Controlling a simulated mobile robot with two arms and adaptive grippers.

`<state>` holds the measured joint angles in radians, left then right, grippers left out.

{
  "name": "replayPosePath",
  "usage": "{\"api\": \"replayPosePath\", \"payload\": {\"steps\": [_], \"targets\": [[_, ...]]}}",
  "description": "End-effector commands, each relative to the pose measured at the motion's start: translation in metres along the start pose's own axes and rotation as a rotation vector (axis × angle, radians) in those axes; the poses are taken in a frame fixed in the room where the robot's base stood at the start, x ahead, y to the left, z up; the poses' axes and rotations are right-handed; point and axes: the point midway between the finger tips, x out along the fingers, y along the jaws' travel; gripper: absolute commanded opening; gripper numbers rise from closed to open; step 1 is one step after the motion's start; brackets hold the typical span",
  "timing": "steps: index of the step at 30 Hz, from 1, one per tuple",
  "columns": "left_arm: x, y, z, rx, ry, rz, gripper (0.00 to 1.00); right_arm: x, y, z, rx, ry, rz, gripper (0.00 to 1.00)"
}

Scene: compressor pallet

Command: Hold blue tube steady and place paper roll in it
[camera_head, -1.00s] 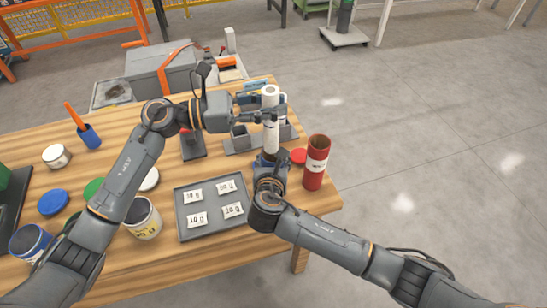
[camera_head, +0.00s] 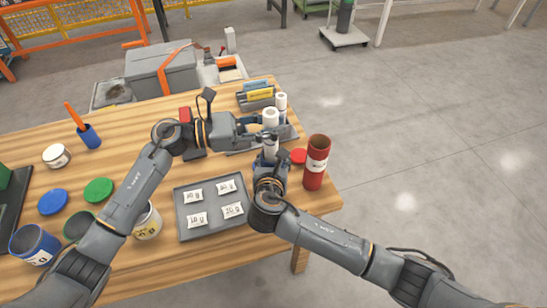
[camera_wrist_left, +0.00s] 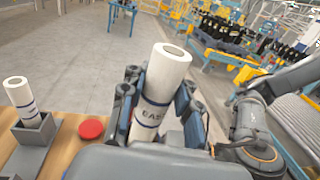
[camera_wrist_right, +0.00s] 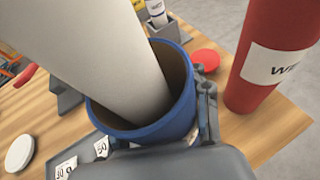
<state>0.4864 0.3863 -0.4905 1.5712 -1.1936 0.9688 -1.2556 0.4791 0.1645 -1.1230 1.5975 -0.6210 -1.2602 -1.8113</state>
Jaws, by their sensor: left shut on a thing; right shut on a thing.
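The white paper roll (camera_head: 270,118) stands near upright in the head view, with my left gripper (camera_head: 262,138) shut around it. In the left wrist view the roll (camera_wrist_left: 168,75) sits between the fingers and shows blue bands and lettering. In the right wrist view the lower end of the roll (camera_wrist_right: 95,55) is inside the mouth of the blue tube (camera_wrist_right: 165,128), tilted against the opening; how deep it reaches is hidden. My right gripper (camera_wrist_right: 205,115) is shut on the blue tube. In the head view the tube is mostly hidden by my right gripper (camera_head: 270,165).
A red tube (camera_head: 316,163) stands close to the right of my right gripper, with a red lid (camera_head: 299,156) beside it. A grey tray (camera_head: 183,226) with several white packets lies to the left. Another white roll (camera_head: 281,103) stands in a grey holder behind.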

Motion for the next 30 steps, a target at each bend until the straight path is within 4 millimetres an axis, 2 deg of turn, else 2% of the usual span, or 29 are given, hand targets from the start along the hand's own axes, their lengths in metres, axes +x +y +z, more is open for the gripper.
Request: {"api": "replayPosePath", "payload": {"steps": [3, 4, 8, 17, 20, 23, 30], "targets": [[0.000, 0.000, 0.000, 0.000, -0.001, 0.000, 0.00, 0.000, 0.000, 0.000, 0.000, 0.000, 0.000, 0.03], [0.000, 0.000, 0.000, 0.000, -0.001, 0.000, 0.31, 0.000, 0.000, 0.000, 0.000, 0.000, 0.000, 0.03], [0.000, 0.000, 0.000, 0.000, -0.001, 0.000, 0.57, 0.000, 0.000, 0.000, 0.000, 0.000, 0.000, 0.03], [-0.001, 0.000, 0.000, -0.001, 0.000, 0.000, 0.57, 0.000, 0.000, 0.000, 0.000, 0.000, 0.000, 0.03], [-0.006, 0.000, 0.000, -0.001, 0.001, 0.001, 0.57, 0.000, 0.000, 0.000, 0.000, 0.000, 0.000, 0.03], [-0.020, 0.001, -0.001, -0.001, 0.003, 0.002, 0.57, 0.000, 0.000, 0.000, 0.000, 0.000, 0.000, 0.03], [-0.072, 0.001, -0.001, -0.002, 0.003, 0.002, 0.57, 0.000, 0.000, 0.000, 0.000, 0.000, 0.000, 0.03]]}}
